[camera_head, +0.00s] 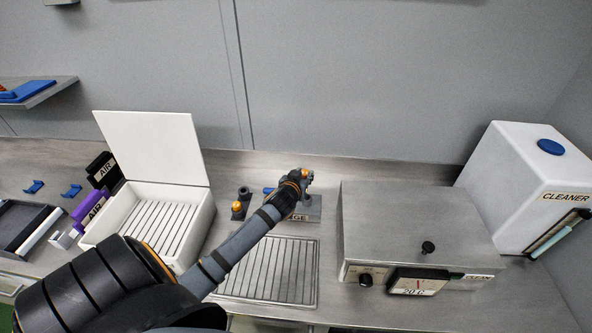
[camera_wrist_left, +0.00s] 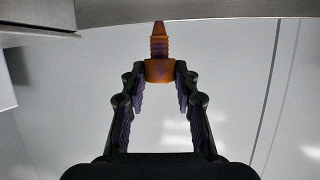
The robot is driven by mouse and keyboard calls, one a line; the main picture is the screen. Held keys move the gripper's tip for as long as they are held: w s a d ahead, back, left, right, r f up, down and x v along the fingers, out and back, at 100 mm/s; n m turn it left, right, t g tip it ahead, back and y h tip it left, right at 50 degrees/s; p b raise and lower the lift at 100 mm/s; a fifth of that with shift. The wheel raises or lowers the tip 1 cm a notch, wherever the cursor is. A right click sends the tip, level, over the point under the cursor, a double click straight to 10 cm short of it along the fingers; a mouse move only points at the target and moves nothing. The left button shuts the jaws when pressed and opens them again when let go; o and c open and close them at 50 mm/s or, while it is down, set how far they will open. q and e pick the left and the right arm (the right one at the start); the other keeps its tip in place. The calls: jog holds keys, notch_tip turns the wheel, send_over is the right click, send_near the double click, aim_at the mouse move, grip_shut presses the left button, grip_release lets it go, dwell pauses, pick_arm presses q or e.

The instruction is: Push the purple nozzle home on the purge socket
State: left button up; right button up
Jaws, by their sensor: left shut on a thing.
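My left gripper (camera_head: 301,178) reaches over the purge block (camera_head: 312,212) at the back of the bench. In the left wrist view my left gripper (camera_wrist_left: 160,75) is shut on a ribbed, pointed nozzle (camera_wrist_left: 159,46). The nozzle looks orange, with a purplish tint on its ribbed part and an orange collar between the fingertips. In the head view a small orange part shows at the fingertips. The gripper hides much of the block and its label, so I cannot tell whether the nozzle touches the socket. My right gripper is not in view.
A dark holder with an orange-topped part (camera_head: 238,207) stands left of the block. A slotted drain plate (camera_head: 270,272) lies in front. An open white box (camera_head: 206,221) is left; a steel bath (camera_head: 410,215) and a white cleaner tank (camera_head: 520,170) are right.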

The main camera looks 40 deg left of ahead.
pick_arm(q)
jog(key=shift+w+d, duration=0.35)
jog(key=shift+d, duration=0.2)
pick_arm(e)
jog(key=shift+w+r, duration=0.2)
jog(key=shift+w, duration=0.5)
pick_arm(q)
jog(key=shift+f+b, duration=1.55)
jog(key=shift+f, duration=0.95)
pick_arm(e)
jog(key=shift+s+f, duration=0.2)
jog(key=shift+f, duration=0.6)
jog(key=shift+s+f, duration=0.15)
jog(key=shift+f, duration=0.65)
pick_arm(q)
jog(key=shift+f+b, duration=1.5)
jog(key=shift+f, duration=0.55)
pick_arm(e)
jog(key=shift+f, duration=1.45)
